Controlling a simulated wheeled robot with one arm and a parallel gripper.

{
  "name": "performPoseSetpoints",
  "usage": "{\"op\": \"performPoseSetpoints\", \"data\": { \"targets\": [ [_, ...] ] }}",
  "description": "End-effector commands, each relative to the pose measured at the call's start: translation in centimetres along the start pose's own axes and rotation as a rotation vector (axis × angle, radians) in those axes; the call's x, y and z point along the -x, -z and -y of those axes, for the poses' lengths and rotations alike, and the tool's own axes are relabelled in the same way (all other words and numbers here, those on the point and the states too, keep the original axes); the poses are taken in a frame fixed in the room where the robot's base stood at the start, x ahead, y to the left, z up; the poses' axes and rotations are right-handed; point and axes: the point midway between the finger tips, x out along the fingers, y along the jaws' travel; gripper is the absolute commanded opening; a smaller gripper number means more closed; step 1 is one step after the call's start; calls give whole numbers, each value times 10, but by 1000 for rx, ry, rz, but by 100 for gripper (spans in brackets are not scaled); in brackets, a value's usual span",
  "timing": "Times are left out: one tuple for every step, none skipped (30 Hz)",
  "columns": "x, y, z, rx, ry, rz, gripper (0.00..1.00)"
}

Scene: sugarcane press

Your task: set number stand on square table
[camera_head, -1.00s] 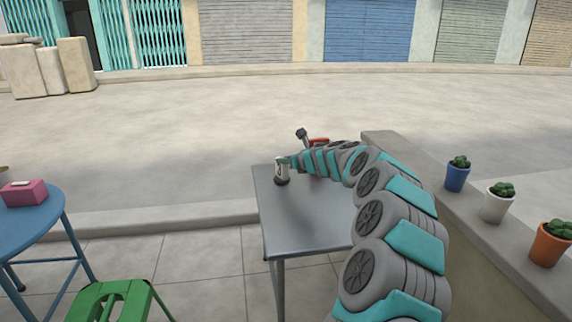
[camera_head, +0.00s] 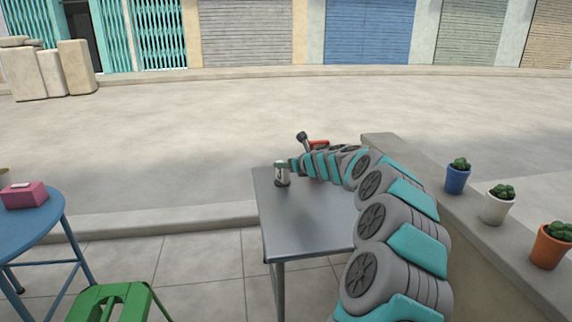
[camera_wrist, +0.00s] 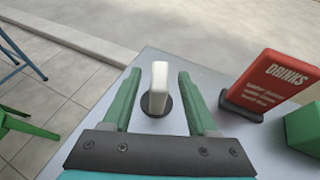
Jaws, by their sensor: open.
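The number stand (camera_head: 281,176) is a small white plate on a dark round base. It stands upright on the grey square table (camera_head: 300,222), near its left edge. It also shows in the wrist view (camera_wrist: 159,78), seen edge-on. My gripper (camera_wrist: 160,72) is open, with one green finger on each side of the stand. Gaps show between the fingers and the plate, and the fingers do not touch it. In the head view my arm reaches in from the right, and the gripper ends just right of the stand.
A red DRINKS sign (camera_wrist: 275,80) in a dark base stands right of my gripper, with a green block (camera_wrist: 304,126) beside it. A ledge with potted plants runs along the right. A blue table (camera_head: 30,222) and green stool (camera_head: 112,300) are at left. The front tabletop is clear.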

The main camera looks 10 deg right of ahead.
Motion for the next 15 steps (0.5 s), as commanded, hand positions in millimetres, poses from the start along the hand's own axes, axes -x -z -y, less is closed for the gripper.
{"op": "performPoseSetpoints", "data": {
  "targets": [
    [4,-1,1,-1,0,1,59],
    [7,-1,1,-1,0,1,59],
    [12,-2,1,-1,0,2,59],
    [15,-2,1,-1,0,2,59],
    [20,-2,0,-2,-1,3,59],
    [25,-3,-1,-3,-3,3,59],
    [30,-3,0,-3,-3,3,59],
    [35,-3,0,-3,-2,3,59],
    [41,-3,0,-2,-1,3,59],
    [46,-3,1,-2,0,3,59],
    [50,-3,0,-1,0,2,59],
    [58,-3,0,-2,0,2,59],
    [63,-3,0,-2,0,2,59],
    [68,-3,1,-1,1,3,59],
    [74,-3,0,0,1,3,59]
  ]
}}
